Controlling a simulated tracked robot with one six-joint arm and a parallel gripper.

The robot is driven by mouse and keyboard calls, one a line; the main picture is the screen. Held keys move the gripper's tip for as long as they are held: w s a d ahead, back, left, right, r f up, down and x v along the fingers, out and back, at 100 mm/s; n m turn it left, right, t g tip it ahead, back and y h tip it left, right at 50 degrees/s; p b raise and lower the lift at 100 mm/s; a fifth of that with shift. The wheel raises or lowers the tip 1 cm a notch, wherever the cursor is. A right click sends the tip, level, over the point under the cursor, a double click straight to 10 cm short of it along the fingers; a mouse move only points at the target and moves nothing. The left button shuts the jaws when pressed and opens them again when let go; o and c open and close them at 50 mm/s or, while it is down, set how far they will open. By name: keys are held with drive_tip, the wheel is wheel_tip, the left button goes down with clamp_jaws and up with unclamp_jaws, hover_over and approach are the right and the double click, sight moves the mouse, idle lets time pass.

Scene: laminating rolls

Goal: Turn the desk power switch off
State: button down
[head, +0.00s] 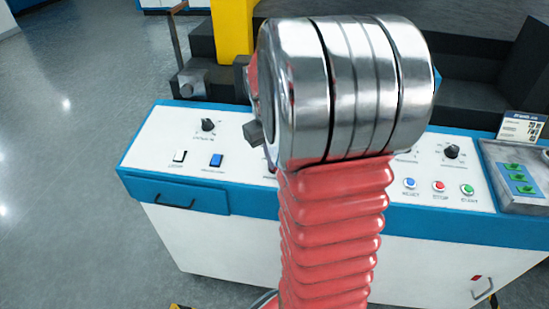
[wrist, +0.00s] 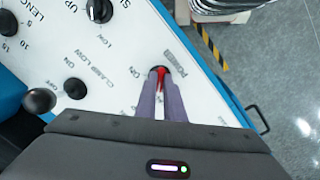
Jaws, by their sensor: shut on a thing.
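The power switch (wrist: 161,80) shows in the wrist view as a small red lever on a dark round base, beside a "POWER" label on the white panel. My gripper (wrist: 160,73) reaches down to it, with one finger on each side, and is shut on it. The fingers hide parts of the lever, so its exact setting cannot be told. The desk (head: 150,139) has a white top with blue edging in the head view. There my arm covers its middle, and the power switch and my gripper's fingertips are hidden.
Black knobs (wrist: 75,88) and a dark ball-ended handle (wrist: 39,101) stand near my gripper. A grey tray (head: 505,195) with green items lies at the right.

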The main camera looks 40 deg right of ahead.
drive_tip(key=shift+w+a+n, duration=0.1)
drive_tip(key=shift+n, duration=0.4)
drive_tip(key=c, duration=1.9)
unclamp_jaws()
drive_tip(key=shift+f, duration=0.1)
drive_tip(key=shift+o, duration=0.2)
wheel_tip(320, 180, up, 14)
drive_tip(key=a, duration=0.1)
drive_tip(key=shift+w+a+f, duration=0.15)
drive_tip(key=shift+a, duration=0.15)
